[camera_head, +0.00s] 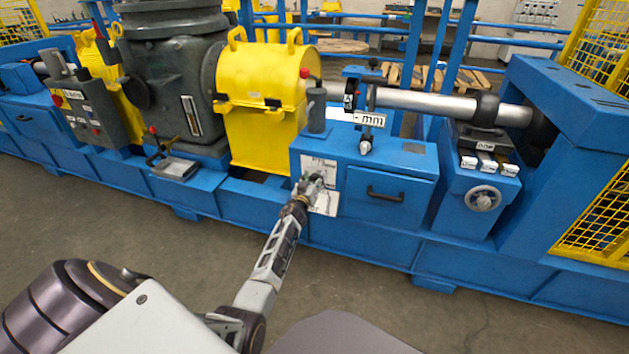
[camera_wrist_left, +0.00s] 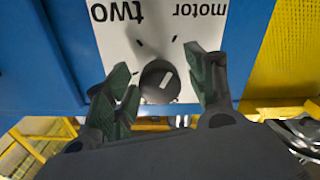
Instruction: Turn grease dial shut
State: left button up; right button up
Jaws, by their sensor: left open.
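The plate has short tick marks, and the words "two" and "motor" appear upside down. I cannot read the word grease on it. My left gripper (camera_wrist_left: 161,76) is open, its green-padded fingers on either side of the dial, with gaps showing. In the head view the left gripper (camera_head: 313,184) is at the front of the blue cabinet (camera_head: 350,215), hiding the dial. My right gripper is not in view.
A black-handled drawer (camera_head: 388,195) is right of the gripper. A yellow guard (camera_head: 265,75) stands to the left, and a handwheel (camera_head: 483,198) is further right. A lever stand (camera_head: 366,130) and a small label stand on the cabinet top. The floor in front is clear.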

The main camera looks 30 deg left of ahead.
pick_arm(q)
jog(key=shift+w, duration=0.1)
jog(key=c, duration=1)
jog(key=shift+c, duration=0.2)
